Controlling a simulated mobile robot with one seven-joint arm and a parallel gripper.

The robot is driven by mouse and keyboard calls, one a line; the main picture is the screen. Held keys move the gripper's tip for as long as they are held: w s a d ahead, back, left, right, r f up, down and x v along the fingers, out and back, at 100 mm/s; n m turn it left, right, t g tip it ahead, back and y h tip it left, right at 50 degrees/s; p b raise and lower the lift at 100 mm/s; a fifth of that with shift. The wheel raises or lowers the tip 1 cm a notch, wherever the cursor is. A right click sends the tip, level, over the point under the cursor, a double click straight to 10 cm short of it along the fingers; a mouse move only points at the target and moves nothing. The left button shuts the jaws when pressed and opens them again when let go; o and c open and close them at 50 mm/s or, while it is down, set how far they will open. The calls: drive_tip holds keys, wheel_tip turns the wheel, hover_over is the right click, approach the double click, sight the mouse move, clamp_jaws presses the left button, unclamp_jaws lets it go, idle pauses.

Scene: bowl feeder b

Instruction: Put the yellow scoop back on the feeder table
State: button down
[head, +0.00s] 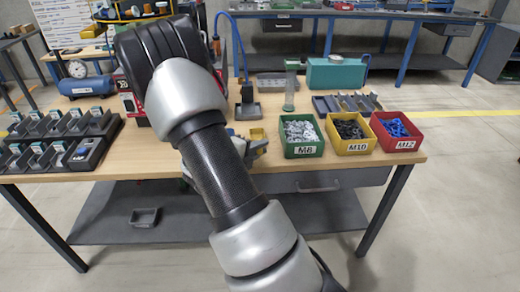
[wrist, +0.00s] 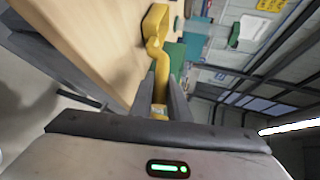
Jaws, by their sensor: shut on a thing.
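The yellow scoop (wrist: 160,68) is between the two dark fingers of my gripper (wrist: 160,92), which is shut on its handle. The scoop points away from the gripper, and its wider end shows at the top of the wrist view. The wooden table top (wrist: 95,30) lies close beside it on the left of that view; I cannot tell whether they touch. In the head view the feeder table (head: 130,158) spans the middle, and my arm hides most of the gripper. A small yellow part (head: 257,134) shows just right of my arm, near the table's front edge.
Green (head: 303,150), yellow (head: 352,148) and red (head: 398,146) bins of hardware stand at the front right. Dark trays with several compartments (head: 42,140) fill the left. A teal box (head: 336,74) stands at the back right. A drawer (head: 325,181) hangs below the top.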

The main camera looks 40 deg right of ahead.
drive_tip(key=c, duration=2.1)
unclamp_jaws()
drive_tip(key=shift+f, duration=0.15)
drive_tip(key=o, duration=0.4)
